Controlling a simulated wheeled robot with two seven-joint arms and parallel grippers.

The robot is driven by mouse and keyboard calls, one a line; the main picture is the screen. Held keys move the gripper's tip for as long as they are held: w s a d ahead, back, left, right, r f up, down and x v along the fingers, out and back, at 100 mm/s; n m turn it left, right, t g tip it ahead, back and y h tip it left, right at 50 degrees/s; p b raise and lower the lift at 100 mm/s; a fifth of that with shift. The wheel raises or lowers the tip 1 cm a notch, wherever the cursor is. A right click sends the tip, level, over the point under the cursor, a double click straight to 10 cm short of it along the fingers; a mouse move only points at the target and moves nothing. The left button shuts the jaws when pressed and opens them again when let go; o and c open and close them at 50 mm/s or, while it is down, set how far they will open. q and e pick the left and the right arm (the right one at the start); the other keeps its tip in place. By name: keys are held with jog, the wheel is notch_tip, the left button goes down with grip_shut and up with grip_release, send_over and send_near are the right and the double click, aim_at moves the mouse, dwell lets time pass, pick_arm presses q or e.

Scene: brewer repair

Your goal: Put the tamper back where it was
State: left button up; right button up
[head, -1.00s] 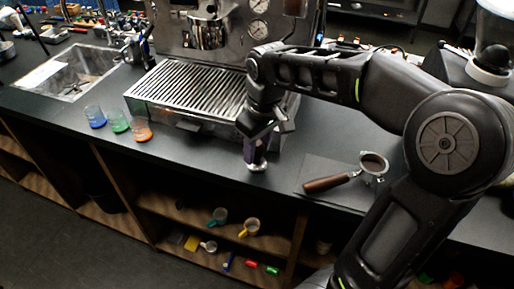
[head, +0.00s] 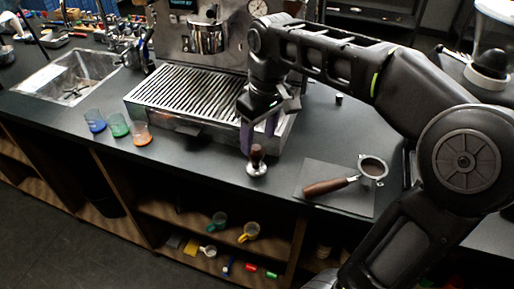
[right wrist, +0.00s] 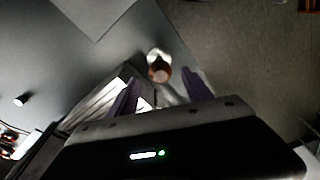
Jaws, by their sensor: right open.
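The tamper (head: 257,160) stands upright on the dark counter in front of the espresso machine, with its brown handle up and its metal base down. It also shows in the right wrist view (right wrist: 159,72), just beyond the fingertips. My right gripper (head: 258,140) is above and just behind the tamper, open and empty, with its purple fingers apart. In the right wrist view the two fingers (right wrist: 162,88) are spread to either side of the tamper's handle, with nothing between them. My left gripper is not in view.
A portafilter (head: 372,168) with a brown handle lies on a dark mat (head: 352,204) to the right. Blue, green and orange cups (head: 141,134) stand at the left. The espresso machine's drip tray (head: 190,97) is behind. The counter's front edge is close to the tamper.

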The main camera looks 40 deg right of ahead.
aim_at(261, 153)
jog(key=r, duration=0.3)
jog(key=shift+s+r, duration=0.2)
jog(key=shift+r, duration=0.2)
jog(key=shift+s+r+p, duration=0.2)
jog(key=shift+r+p, duration=0.9)
jog(key=shift+f, duration=0.1)
